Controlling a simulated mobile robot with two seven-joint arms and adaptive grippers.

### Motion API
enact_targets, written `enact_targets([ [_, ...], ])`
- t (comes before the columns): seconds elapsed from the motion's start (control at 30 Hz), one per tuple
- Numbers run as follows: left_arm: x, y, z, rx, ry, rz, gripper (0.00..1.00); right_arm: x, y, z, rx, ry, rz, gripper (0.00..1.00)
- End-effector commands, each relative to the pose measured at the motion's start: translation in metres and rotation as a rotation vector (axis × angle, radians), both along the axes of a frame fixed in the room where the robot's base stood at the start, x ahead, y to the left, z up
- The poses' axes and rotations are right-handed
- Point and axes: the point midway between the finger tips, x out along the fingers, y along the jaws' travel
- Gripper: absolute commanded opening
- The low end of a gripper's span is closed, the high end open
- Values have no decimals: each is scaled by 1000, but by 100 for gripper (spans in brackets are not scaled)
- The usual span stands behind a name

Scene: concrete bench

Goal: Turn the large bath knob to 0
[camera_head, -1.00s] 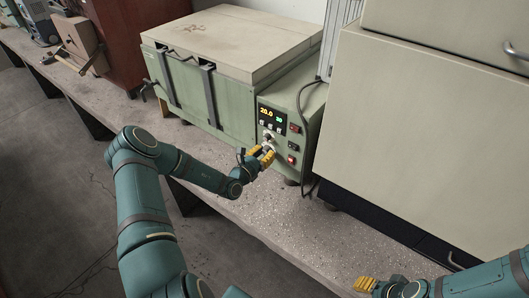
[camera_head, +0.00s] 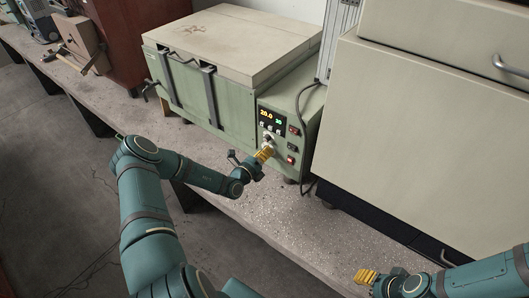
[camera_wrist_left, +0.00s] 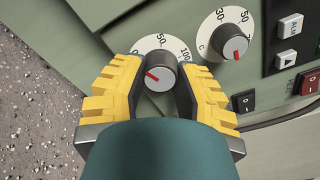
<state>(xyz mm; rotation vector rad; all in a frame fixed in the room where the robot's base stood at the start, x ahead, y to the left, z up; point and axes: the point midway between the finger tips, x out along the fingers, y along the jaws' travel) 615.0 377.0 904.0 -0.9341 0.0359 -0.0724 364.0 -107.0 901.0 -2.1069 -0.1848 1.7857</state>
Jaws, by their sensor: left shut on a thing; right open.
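The green bath (camera_head: 190,85) stands on the bench with its control panel at the right end. In the left wrist view a grey knob (camera_wrist_left: 161,72) sits on a white dial with 50 and 100 visible. Its red pointer line points toward the upper left, away from 100. My left gripper (camera_head: 266,153) is shut on this knob, with a yellow finger on each side in the wrist view (camera_wrist_left: 160,85). The fingers hide the lower dial. A second knob (camera_wrist_left: 231,43) on a 30-50-70 dial is to the right, free. My right gripper (camera_head: 366,277) is open and empty over the bench's front.
The panel's display (camera_head: 270,116) reads 20.0. Rocker switches (camera_wrist_left: 245,101) and buttons (camera_wrist_left: 290,26) lie right of the knobs. A large beige cabinet (camera_head: 420,130) stands right of the bath, with a dark cable between. The bench (camera_head: 290,225) in front is clear.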

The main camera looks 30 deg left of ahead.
Motion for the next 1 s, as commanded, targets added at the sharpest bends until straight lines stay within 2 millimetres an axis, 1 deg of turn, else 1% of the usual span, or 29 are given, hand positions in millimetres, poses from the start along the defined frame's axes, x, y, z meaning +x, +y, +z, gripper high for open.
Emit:
enact_targets([
  [0.3,0,-1,0,-111,10,-2,0,0,0,3,1,0,0,47],
  [0.8,0,-2,0,-129,12,-4,0,0,0,4,1,0,0,47],
  [0.83,0,-2,0,-129,12,-4,35,0,0,4,1,0,0,47],
  [0.87,0,-2,0,-130,11,-3,46,0,0,4,1,0,0,47],
  [0.9,0,-2,0,-130,11,-3,60,0,0,4,1,0,0,47],
  [0.93,0,-2,0,-130,11,-3,65,0,0,4,1,0,0,47],
  [1.0,0,-2,0,-129,10,-2,65,0,0,4,1,0,0,47],
])
